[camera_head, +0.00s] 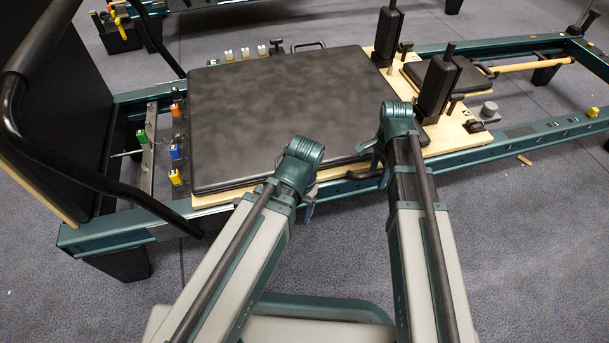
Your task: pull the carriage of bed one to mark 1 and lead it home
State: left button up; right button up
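The carriage of the near bed has a black pad (285,110) on a pale wooden base (225,199) and sits between teal rails (535,131). Two black shoulder rests (437,86) stand at its right end, with a small black headrest (420,78) between and beyond them. My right gripper (374,160) is partly hidden by its own arm, low by the carriage's near edge; contact is unclear. My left gripper (309,211) is mostly hidden behind its arm, near the same edge farther left. I see neither opening clearly. Small marks show on the near rail, but I cannot read a number.
A black footbar (95,180) and tall dark board (60,110) stand at the left end. Coloured knobs, including a green one (141,136), sit beside the carriage. A wooden bar (532,65) crosses the right end. Another bed (120,25) stands behind. Grey floor is open in front.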

notch_tip(320, 180, up, 9)
jog(key=p, duration=0.9)
jog(key=shift+r, duration=0.1)
dwell(0.3)
jog(key=s+a+n+h, duration=0.1)
jog(key=s+a+n, duration=0.9)
jog(key=s+n, duration=0.65)
notch_tip(320, 180, up, 37)
jog(key=w+n+p, duration=0.1)
jog(key=w+p, duration=0.1)
jog(key=p, duration=3.5)
jog(key=shift+w+a+r, duration=0.15)
jog(key=shift+r, duration=0.05)
